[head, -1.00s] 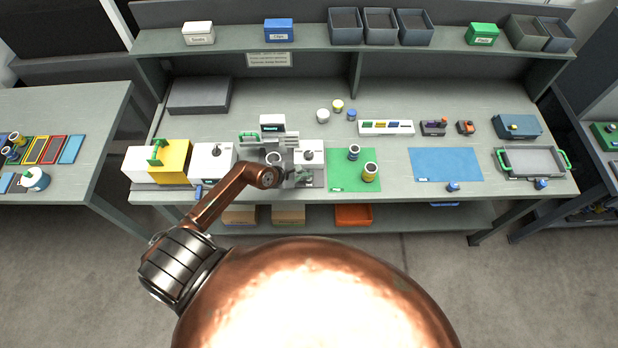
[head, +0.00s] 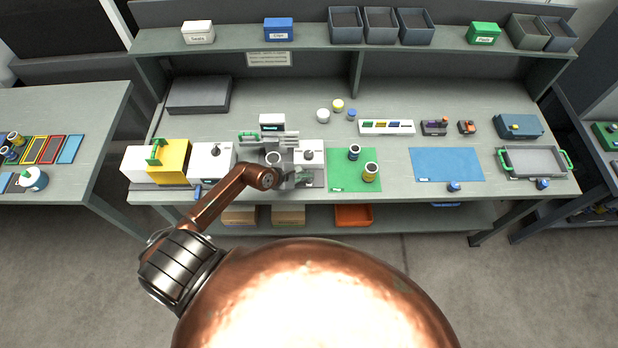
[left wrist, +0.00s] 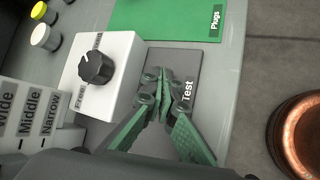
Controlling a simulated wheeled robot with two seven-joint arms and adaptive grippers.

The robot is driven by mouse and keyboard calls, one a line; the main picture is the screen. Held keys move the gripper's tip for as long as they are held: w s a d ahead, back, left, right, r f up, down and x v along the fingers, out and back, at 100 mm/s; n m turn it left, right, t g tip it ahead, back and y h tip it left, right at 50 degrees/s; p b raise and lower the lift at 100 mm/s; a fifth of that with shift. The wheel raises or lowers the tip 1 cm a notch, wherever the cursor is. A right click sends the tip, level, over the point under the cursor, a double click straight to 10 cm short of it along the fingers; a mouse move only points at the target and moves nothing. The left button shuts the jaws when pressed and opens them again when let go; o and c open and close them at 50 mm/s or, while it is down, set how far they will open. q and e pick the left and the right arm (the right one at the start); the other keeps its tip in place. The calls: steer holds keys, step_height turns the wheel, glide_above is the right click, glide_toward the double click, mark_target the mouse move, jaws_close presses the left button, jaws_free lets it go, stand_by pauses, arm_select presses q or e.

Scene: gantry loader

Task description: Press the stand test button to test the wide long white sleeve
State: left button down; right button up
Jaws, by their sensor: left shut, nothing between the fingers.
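My left gripper (left wrist: 158,80) is shut and empty in the left wrist view, its green fingertips together over a dark grey plate (left wrist: 188,68) marked "Test". No button shows on the plate; the fingers cover part of it. I cannot tell whether the tips touch it. In the head view my left gripper (head: 301,177) is small, at the front of the stand. A white ring-shaped piece (head: 273,156), perhaps the sleeve, shows just behind my left arm; its width and length are unclear. The stand's small display (head: 271,126) is behind it.
A white box with a black knob (left wrist: 97,68) stands close beside the fingers. Labels (left wrist: 28,112) read Wide, Middle and Narrow. A green mat (head: 345,183) with two cylindrical parts lies to the right, then a blue mat (head: 445,165). A yellow block (head: 175,163) stands left.

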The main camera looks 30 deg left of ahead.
arm_select(q)
steer(key=shift+f, duration=0.15)
stand_by(0.4)
steer(key=shift+r+p, duration=0.55)
steer(key=shift+r, duration=0.3)
steer(key=shift+r+p, duration=0.35)
steer(key=shift+r, duration=0.15)
step_height(320, 180, up, 4)
steer(key=p, duration=0.3)
